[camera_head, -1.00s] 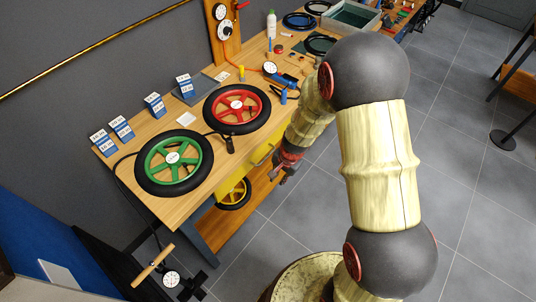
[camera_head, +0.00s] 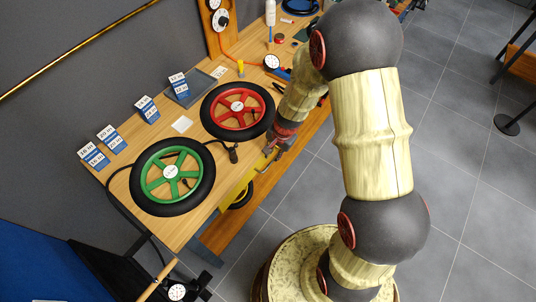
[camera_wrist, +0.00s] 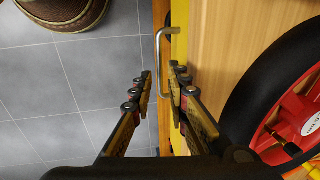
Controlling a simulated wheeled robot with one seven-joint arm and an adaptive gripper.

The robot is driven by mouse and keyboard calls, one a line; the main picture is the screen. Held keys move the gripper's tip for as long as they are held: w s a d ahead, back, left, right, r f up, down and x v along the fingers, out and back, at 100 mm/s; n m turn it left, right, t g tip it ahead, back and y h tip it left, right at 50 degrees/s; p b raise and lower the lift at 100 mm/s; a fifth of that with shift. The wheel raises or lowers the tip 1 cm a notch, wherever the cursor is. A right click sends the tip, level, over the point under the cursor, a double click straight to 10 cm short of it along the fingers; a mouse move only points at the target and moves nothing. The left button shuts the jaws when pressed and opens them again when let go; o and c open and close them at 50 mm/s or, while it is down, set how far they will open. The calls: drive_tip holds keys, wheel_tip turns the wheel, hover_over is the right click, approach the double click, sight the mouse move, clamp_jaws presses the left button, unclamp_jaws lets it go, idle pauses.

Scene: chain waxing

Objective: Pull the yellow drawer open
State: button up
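The yellow drawer (camera_head: 240,188) is under the front edge of the wooden workbench and is partly hidden by the bench top and my gripper. In the wrist view its yellow front (camera_wrist: 180,22) shows as a narrow strip along the bench edge, with a silver bar handle (camera_wrist: 158,50) standing out from it. My gripper (camera_head: 268,157) is at the drawer front. In the wrist view my gripper (camera_wrist: 161,78) is open, with one finger on each side of the handle's bar. The fingers look apart from the bar, though contact with the drawer face is unclear.
A green-rimmed wheel (camera_head: 173,175) and a red-rimmed wheel (camera_head: 237,109) lie on the bench (camera_head: 206,205). Blue size cards (camera_head: 112,138) stand along the back. The lower shelf (camera_head: 226,234) sits below the drawer.

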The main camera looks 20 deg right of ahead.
sight(270, 163)
drive_tip(key=f+b, duration=0.1)
drive_tip(key=f, duration=0.4)
drive_tip(key=w+a+f+b, duration=0.1)
drive_tip(key=f, duration=0.1)
drive_tip(key=shift+f+b, duration=0.3)
clamp_jaws()
idle(0.5)
